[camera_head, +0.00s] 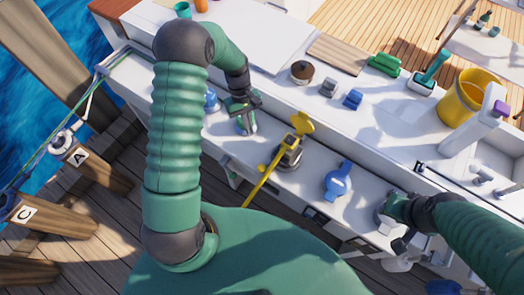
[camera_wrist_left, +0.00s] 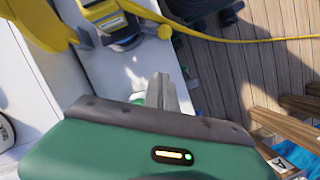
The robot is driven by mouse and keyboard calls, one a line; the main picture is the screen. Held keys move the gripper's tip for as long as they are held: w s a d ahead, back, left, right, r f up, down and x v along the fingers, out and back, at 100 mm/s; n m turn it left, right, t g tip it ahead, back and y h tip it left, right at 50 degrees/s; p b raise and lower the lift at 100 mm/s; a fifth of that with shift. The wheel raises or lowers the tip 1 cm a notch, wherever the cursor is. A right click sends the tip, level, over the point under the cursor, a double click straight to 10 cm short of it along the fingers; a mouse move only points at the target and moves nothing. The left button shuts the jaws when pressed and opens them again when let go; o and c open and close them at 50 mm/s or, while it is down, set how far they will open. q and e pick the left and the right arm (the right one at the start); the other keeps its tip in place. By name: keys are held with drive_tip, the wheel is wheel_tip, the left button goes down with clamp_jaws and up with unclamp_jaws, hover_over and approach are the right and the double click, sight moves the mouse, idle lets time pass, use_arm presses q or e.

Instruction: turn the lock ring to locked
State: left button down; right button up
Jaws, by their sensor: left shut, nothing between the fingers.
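My left gripper (camera_head: 246,122) is shut and empty over the white bench, left of the grey fitting (camera_head: 289,154) with a yellow handle. Its closed fingers (camera_wrist_left: 163,92) also show in the left wrist view. A blue round part with lugs (camera_head: 338,181) sits on the bench right of that fitting; it may be the lock ring, but I cannot tell its setting. Another blue part (camera_head: 211,98) is partly hidden behind my left arm. My right gripper (camera_head: 394,216) is low on the right, near the bench's front edge; its fingers are not clear.
A yellow strap (camera_head: 262,180) runs from the fitting over the bench edge. On the upper ledge are a brown-topped pot (camera_head: 302,71), small grey and blue blocks (camera_head: 352,99), green rolls (camera_head: 384,65) and a yellow bucket (camera_head: 463,97). Mooring posts and water lie left.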

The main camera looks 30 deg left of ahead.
sight(271, 163)
use_arm(q)
drive_tip(key=x, duration=0.9)
drive_tip(key=shift+d+f, duration=0.1)
drive_tip(key=shift+f, duration=0.2)
drive_tip(key=s+d, duration=0.1)
drive_tip(key=d+f+p, duration=0.1)
drive_tip(key=shift+s+d+f, duration=0.1)
drive_tip(key=shift+s+d, duration=0.2)
drive_tip(key=shift+s, duration=0.1)
drive_tip(key=shift+s+d, duration=0.3)
drive_tip(key=shift+d, duration=0.1)
drive_tip(key=shift+f, duration=0.1)
